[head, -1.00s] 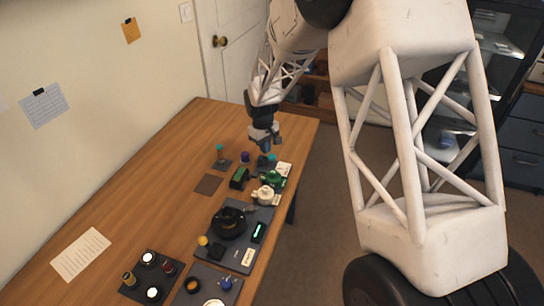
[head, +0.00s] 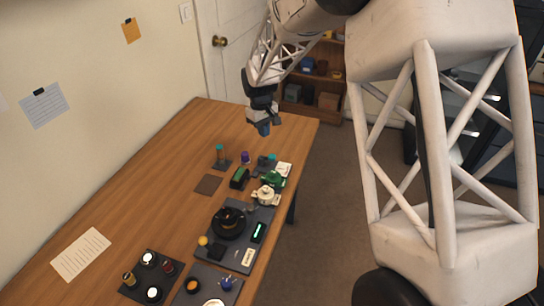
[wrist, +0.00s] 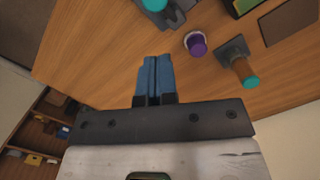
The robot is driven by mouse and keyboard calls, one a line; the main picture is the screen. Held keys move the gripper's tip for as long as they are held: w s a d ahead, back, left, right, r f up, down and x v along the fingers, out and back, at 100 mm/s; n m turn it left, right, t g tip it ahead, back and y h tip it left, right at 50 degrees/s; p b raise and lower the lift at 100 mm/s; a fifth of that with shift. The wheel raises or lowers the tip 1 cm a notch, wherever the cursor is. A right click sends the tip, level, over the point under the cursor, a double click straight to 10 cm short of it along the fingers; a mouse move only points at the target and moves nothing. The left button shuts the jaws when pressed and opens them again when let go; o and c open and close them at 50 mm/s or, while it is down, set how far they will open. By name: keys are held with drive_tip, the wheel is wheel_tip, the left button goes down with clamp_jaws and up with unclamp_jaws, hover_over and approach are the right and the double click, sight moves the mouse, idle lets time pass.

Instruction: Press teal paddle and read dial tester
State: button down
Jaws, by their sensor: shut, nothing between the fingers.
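My gripper (head: 264,128) is shut and empty, above the far end of the table. Its blue fingers (wrist: 154,62) lie together in the wrist view. Below it, a teal part (head: 265,160) sits on a dark grey base near the table's right edge; it is cut off at the top of the wrist view (wrist: 153,4). A second teal part caps a brown post (head: 219,153) further left, also in the wrist view (wrist: 241,70). I cannot tell for sure which is the paddle. No readable dial face shows.
A purple-topped piece (head: 245,157) stands between the two teal parts. A green-and-black block (head: 240,177), a green device (head: 273,180) and a cream piece (head: 265,195) are nearer. The table's left middle (head: 150,200) is mostly clear.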

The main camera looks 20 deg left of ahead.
drive_tip(key=shift+r, duration=0.45)
drive_tip(key=shift+m, duration=0.3)
wheel_tip(320, 180, up, 7)
drive_tip(key=m+y, duration=0.1)
drive_tip(key=m, duration=2.8)
hover_over(273, 156)
drive_tip(key=shift+a+t, duration=0.1)
drive_tip(key=shift+t, duration=0.2)
drive_tip(key=shift+f, duration=0.1)
wheel_tip(273, 156, down, 14)
drive_tip(key=shift+r, duration=0.1)
